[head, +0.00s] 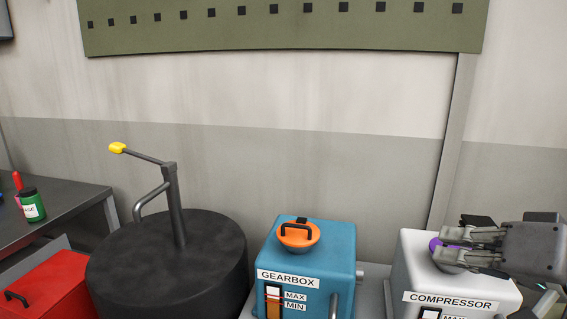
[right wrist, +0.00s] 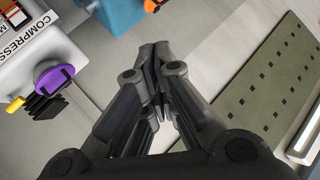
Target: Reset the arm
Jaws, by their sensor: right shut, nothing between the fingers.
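My right gripper (head: 445,245) comes in from the right edge in the head view, in front of the top of the white compressor (head: 412,270). In the right wrist view its fingers (right wrist: 157,62) are closed together with nothing held between them. A purple cap (head: 434,243) on the compressor is partly hidden by the gripper in the head view. In the right wrist view the purple cap (right wrist: 53,80) lies to the left, clear of the fingers. My left gripper is not in view.
A blue gearbox (head: 335,250) with an orange cap (head: 299,236) stands left of the compressor. A black drum (head: 165,275) carries a post and a yellow-ended lever (head: 117,148). A red box (head: 45,290) and a dark table (head: 70,195) with a green jar (head: 33,205) are left.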

